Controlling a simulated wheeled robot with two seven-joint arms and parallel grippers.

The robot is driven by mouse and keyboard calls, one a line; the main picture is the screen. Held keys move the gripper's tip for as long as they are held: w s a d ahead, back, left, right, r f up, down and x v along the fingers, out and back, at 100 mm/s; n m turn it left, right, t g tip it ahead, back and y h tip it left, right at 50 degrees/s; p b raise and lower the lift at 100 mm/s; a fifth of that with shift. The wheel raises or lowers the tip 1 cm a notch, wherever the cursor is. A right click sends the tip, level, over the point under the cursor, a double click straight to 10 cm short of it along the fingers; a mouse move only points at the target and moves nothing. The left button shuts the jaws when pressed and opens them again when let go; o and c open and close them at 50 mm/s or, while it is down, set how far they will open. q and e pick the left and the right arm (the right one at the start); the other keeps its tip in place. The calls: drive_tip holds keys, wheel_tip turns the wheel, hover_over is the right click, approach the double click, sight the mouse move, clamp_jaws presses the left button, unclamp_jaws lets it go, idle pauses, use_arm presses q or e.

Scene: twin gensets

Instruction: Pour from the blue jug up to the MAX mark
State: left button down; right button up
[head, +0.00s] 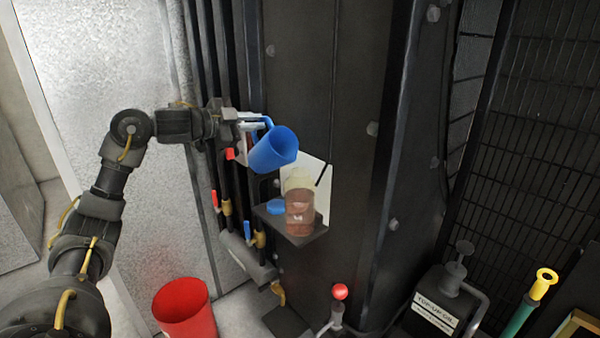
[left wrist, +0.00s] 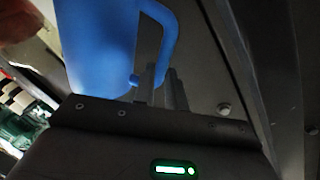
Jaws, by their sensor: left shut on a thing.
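The blue jug (head: 273,150) is held up by my left gripper (head: 258,122), which is shut on its handle. The jug is tilted with its mouth toward the right and the camera. In the left wrist view the jug (left wrist: 98,40) and its handle (left wrist: 168,40) fill the upper left, at the fingers (left wrist: 160,88). A clear reservoir (head: 300,205) with reddish-brown liquid stands on a small dark shelf, below and right of the jug. The MAX mark is too small to read. No stream of liquid shows. My right gripper is out of the head view.
A blue cap (head: 276,207) lies on the shelf (head: 305,238) beside the reservoir. Red and blue valve levers (head: 214,199) stand left of it. A red bucket (head: 183,308) is on the floor. A red-knobbed lever (head: 340,292) and a dark oil can (head: 440,300) are lower right.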

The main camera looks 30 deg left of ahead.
use_arm(q)
drive_tip(key=shift+a+f+n+b, duration=0.3)
drive_tip(key=shift+f+b, duration=0.05)
drive_tip(key=shift+f, duration=0.25)
drive_tip(key=w+a+f+n+t+h+b, duration=0.1)
drive_tip(key=w+a+f+n+b, duration=0.1)
drive_tip(key=a+f+n, duration=0.6)
drive_tip(key=shift+f+n+h+b, duration=0.3)
drive_tip(key=shift+f+h+b, duration=0.15)
drive_tip(key=shift+f, duration=1.1)
drive_tip(key=shift+r, duration=0.1)
idle(0.4)
wheel_tip(320, 180, up, 6)
drive_tip(key=p, duration=0.5)
drive_tip(key=shift+p, duration=0.3)
drive_tip(key=shift+f, duration=0.2)
